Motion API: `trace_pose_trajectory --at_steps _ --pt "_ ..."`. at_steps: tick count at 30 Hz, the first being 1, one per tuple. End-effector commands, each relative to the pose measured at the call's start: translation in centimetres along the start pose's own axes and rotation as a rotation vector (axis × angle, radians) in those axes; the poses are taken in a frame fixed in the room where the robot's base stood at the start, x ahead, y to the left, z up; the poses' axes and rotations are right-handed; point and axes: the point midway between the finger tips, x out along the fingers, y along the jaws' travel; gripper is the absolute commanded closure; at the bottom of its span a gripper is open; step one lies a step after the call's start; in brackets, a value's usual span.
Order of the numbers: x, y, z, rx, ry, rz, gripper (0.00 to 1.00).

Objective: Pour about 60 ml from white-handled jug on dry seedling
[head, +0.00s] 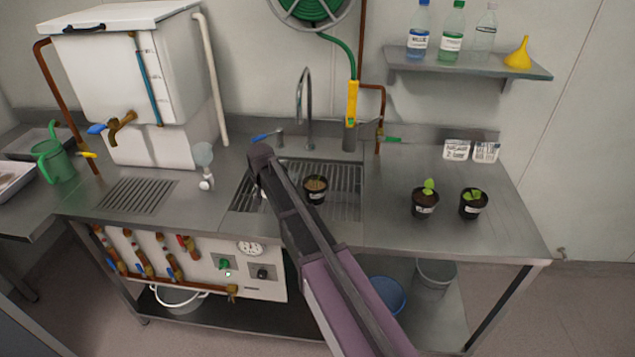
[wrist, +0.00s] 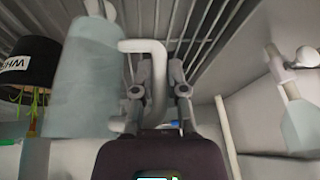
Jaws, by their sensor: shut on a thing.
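My gripper (wrist: 160,92) is shut on the white handle of a translucent grey-blue jug (wrist: 82,85) in the wrist view. In the head view my arm hides most of the jug and the gripper, over the left part of the sink. A black pot with pale brown soil (head: 316,188) stands on the sink rack, just right of my arm. A black labelled pot (wrist: 25,70) shows beside the jug in the wrist view. Two black pots with green seedlings, one left (head: 425,202) and one right (head: 473,203), stand on the counter. The jug's water level is unclear.
A tall faucet (head: 304,95) rises behind the sink (head: 345,178). A yellow-ended hose (head: 352,102) hangs right of it. A green watering can (head: 55,162) and a white tank (head: 140,90) are left. Counter between sink and seedlings is clear.

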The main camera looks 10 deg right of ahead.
Motion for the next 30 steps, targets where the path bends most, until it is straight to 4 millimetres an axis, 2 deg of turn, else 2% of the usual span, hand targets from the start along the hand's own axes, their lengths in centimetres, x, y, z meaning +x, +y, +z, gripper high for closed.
trace_pose_trajectory --at_steps 3,10,13,17,30 --pt "-1.1 0.6 -0.5 0.031 -0.013 -0.065 1.00" --pt "-1.1 1.9 -0.8 0.088 -0.040 -0.202 1.00" --pt "-3.2 2.3 -1.8 0.113 -0.052 -0.261 1.00" --pt "-4.9 3.0 -2.7 0.145 -0.068 -0.338 1.00" --pt "-6.2 4.8 -3.6 0.209 -0.101 -0.496 1.00"
